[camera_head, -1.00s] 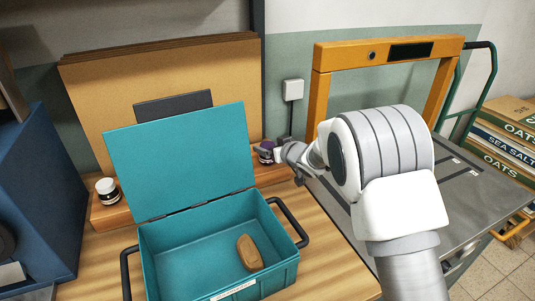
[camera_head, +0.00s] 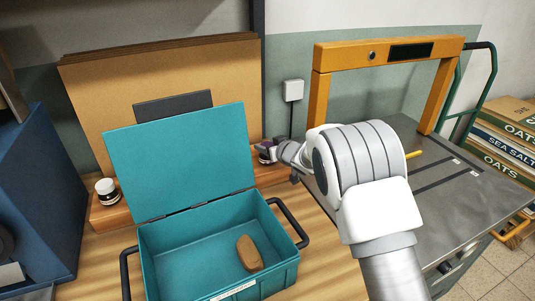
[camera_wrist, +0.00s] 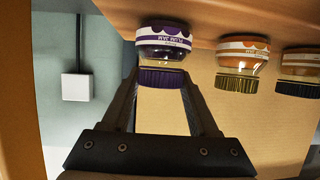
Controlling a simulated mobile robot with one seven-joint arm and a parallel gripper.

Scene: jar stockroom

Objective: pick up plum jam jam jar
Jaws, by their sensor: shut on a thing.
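The plum jam jar (camera_wrist: 164,38) has a purple and white label and a purple lid. It shows upside down in the wrist view. My gripper (camera_wrist: 162,82) is shut on its lid, with one finger on each side. The jar's base is close to the wooden shelf (camera_wrist: 112,10); I cannot tell whether it touches. In the head view my gripper (camera_head: 270,147) is just right of the teal box's open lid, and only a small part of the plum jam jar (camera_head: 265,157) shows below it.
An orange-labelled jar (camera_wrist: 242,55) and a dark-lidded jar (camera_wrist: 301,62) stand beside it. The teal box (camera_head: 218,280) holds a brown object (camera_head: 249,253). An orange frame (camera_head: 322,85) rises over the metal surface (camera_head: 455,215) at right.

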